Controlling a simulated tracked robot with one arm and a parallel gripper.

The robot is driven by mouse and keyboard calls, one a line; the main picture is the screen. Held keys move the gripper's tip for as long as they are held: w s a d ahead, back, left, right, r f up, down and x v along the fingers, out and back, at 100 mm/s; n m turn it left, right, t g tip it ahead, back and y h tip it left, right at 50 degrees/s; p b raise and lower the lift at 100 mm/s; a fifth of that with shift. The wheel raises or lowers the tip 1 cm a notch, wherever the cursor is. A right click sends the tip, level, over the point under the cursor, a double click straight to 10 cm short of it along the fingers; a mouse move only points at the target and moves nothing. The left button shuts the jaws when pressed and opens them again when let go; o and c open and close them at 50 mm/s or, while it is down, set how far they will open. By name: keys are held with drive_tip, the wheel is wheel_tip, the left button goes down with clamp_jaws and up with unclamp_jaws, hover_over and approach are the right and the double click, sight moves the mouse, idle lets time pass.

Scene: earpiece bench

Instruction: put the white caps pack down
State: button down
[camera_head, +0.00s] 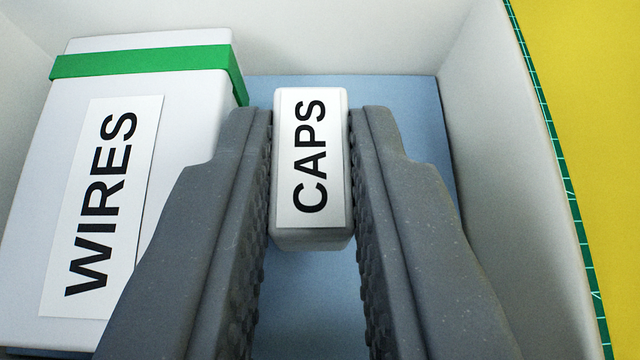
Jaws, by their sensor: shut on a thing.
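The white caps pack (311,165) is a small white block with a label reading CAPS, in the middle of the head camera view. My gripper (311,150) is shut on it, with one dark grey textured finger along each side. The pack is inside a white-walled box with a blue floor (415,125). Whether the pack touches the floor I cannot tell. The lower parts of its sides are hidden by the fingers.
A larger white pack labelled WIRES (185,130), with a green band, is in the box to the left, close to my left finger. The box's right wall (500,130) stands right of my gripper, with some bare blue floor between. Yellow surface (590,90) lies outside.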

drive_tip(key=shift+f, duration=0.5)
drive_tip(key=shift+f+b, duration=0.25)
drive_tip(key=shift+b, duration=0.05)
drive_tip(key=shift+s+f, duration=0.2)
drive_tip(key=shift+f, duration=0.25)
drive_tip(key=c, duration=1.6)
unclamp_jaws()
drive_tip(key=shift+s+f, duration=0.1)
drive_tip(key=shift+d+r, duration=0.1)
drive_tip(key=shift+r, duration=0.45)
drive_tip(key=p+v, duration=0.1)
drive_tip(key=v, duration=0.3)
drive_tip(key=p+v, duration=0.1)
drive_tip(key=v, duration=0.3)
drive_tip(key=p+v, duration=0.1)
drive_tip(key=v, duration=0.2)
drive_tip(key=shift+s+r, duration=0.2)
drive_tip(key=shift+r, duration=0.3)
